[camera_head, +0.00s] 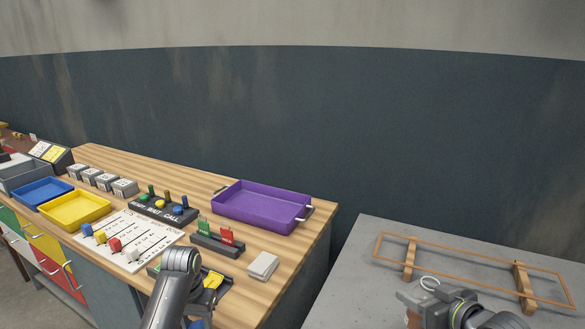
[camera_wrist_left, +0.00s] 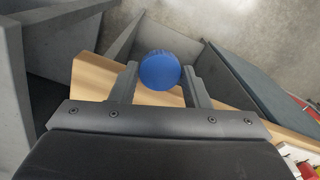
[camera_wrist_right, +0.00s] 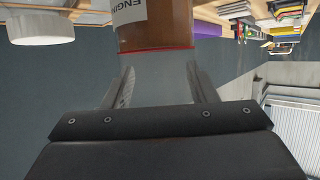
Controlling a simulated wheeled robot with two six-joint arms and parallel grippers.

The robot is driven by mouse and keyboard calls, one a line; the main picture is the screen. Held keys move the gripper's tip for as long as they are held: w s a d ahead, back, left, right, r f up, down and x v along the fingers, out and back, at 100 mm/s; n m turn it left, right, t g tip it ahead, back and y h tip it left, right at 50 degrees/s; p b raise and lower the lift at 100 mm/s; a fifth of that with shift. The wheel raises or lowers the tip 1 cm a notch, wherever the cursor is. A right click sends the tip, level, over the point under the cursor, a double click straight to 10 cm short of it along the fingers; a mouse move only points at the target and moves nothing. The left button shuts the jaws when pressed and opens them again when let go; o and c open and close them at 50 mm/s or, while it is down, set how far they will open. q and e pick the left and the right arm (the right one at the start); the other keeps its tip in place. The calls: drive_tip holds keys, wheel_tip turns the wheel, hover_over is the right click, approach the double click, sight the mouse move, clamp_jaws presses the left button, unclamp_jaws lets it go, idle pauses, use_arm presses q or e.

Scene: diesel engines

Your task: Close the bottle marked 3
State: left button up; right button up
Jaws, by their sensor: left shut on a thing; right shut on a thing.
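A round blue cap (camera_wrist_left: 160,70) sits between the fingertips of my left gripper (camera_wrist_left: 158,84), which is shut on it. In the head view, a bit of blue (camera_head: 195,323) shows below my left wrist at the bottom edge. My right gripper (camera_wrist_right: 158,78) is shut on a bottle (camera_wrist_right: 155,25) with amber contents, a clear part between the fingers and a white label reading "ENGIN". In the head view a pale ring (camera_head: 430,283), seemingly the bottle's open mouth, shows above my right gripper. Cap and bottle are far apart. I cannot see a number 3.
The wooden bench holds a purple tray (camera_head: 262,204), a yellow tray (camera_head: 74,209), a blue tray (camera_head: 41,191), a white board (camera_head: 130,236) with coloured blocks, and a switch block (camera_head: 217,243). A grey table (camera_head: 348,262) with a wooden frame (camera_head: 475,260) stands at right, beyond a gap.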

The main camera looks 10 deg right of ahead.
drive_tip(key=s+a+r+n+g+y, duration=0.2)
drive_tip(key=s+a+n+g+y, duration=0.3)
drive_tip(key=s+a, duration=0.7)
drive_tip(key=n+y, duration=0.2)
drive_tip(key=shift+n, duration=0.4)
drive_tip(key=shift+y, duration=0.3)
drive_tip(key=w+a+f+n+g+y, duration=0.1)
drive_tip(key=a+f+n+g+y, duration=0.1)
drive_tip(key=a+n+g, duration=0.6)
drive_tip(key=a+g, duration=0.1)
drive_tip(key=a, duration=0.5)
drive_tip(key=shift+w+a, duration=0.35)
drive_tip(key=shift+w, duration=0.05)
drive_tip(key=s+d+r+m+t+h, duration=0.2)
drive_tip(key=d+m+t, duration=0.6)
drive_tip(key=d, duration=0.6)
drive_tip(key=shift+d+t, duration=0.4)
drive_tip(key=shift+t, duration=0.2)
